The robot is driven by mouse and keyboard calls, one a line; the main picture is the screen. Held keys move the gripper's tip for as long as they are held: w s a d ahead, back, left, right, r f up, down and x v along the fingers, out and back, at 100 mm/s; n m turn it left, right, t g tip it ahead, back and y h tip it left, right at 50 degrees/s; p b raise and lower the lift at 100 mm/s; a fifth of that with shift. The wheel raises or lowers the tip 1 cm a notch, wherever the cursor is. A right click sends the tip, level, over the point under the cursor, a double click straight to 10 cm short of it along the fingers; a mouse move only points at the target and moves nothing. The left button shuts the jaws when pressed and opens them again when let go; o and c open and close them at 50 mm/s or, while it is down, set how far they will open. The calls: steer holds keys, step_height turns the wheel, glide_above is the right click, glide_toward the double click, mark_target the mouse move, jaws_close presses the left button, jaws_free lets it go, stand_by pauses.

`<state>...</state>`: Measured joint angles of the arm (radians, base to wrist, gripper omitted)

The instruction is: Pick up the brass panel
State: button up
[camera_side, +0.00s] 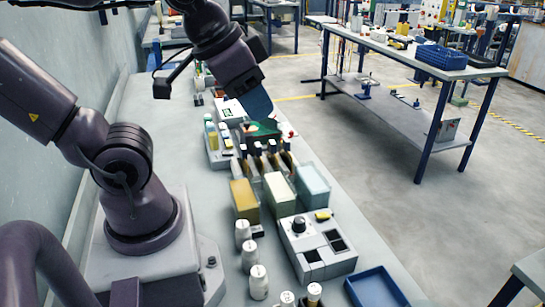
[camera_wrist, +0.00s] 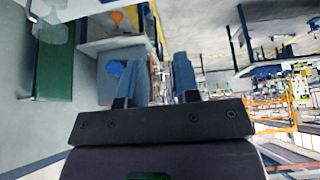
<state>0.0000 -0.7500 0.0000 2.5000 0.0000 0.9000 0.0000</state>
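Several upright panels (camera_side: 264,164) with brass-coloured faces and dark clips on top hang in a row in the middle of the bench in the side view. I cannot tell for certain which one is the brass panel. My gripper (camera_side: 262,112) is above and behind this row, over the far part of the bench, pointing down at a tilt. In the wrist view its two blue-grey fingers (camera_wrist: 159,78) stand apart with a gap and nothing visibly held. No brass panel can be made out in the wrist view.
A green board (camera_side: 263,129) lies below my gripper. A control box (camera_side: 315,255), white bottles (camera_side: 258,281) and a blue tray (camera_side: 375,288) are nearer.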

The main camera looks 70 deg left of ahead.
steer(key=shift+f, duration=0.1)
steer(key=n+g+y, duration=0.5)
steer(key=n+g, duration=0.1)
steer(key=n, duration=1.2)
glide_toward(273, 142)
steer(key=shift+h, duration=0.3)
steer(key=x, duration=1.2)
steer(key=shift+a, duration=0.4)
steer(key=shift+c, duration=0.4)
